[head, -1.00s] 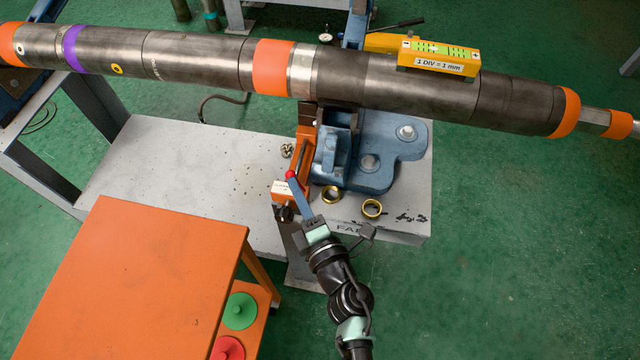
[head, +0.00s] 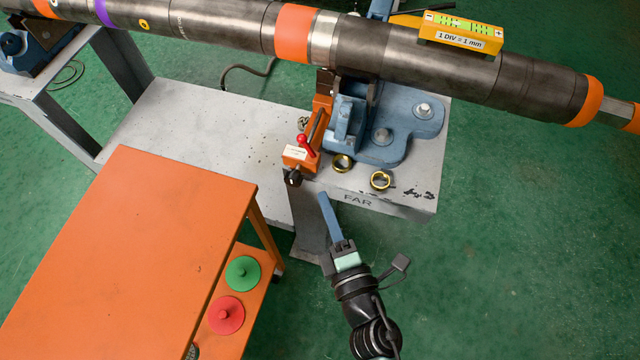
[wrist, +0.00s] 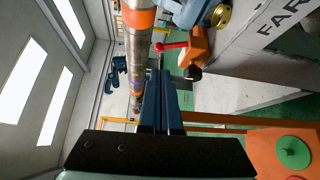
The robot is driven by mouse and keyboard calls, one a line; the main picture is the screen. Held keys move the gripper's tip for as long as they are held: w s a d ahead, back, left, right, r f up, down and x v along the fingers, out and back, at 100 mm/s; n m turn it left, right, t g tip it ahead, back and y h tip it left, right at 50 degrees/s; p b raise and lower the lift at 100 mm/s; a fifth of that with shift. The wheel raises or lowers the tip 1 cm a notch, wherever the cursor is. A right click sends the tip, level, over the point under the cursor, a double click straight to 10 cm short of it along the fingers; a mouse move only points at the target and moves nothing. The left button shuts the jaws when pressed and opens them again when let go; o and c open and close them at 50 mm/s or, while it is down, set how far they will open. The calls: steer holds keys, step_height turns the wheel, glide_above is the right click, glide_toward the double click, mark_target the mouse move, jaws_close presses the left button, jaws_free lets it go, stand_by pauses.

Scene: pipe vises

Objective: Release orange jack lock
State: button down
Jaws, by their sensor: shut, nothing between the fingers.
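The orange jack (head: 299,158) stands on the grey bench beside the blue vise base (head: 385,135). A red lever with a round knob (head: 302,140) sits on its upper part, and a black knob (head: 293,178) is at its near end. In the wrist view the red lever (wrist: 172,46) sticks out to the left of the jack (wrist: 196,48). My gripper (head: 324,197) has its blue fingers shut together and empty. It is in front of the bench edge, below and right of the jack in the head view, apart from the lever. Its fingers also show in the wrist view (wrist: 160,75).
A long dark pipe (head: 400,55) with orange bands spans above the bench, carrying a yellow level (head: 460,32).

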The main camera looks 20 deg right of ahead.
steer(key=shift+s, duration=1)
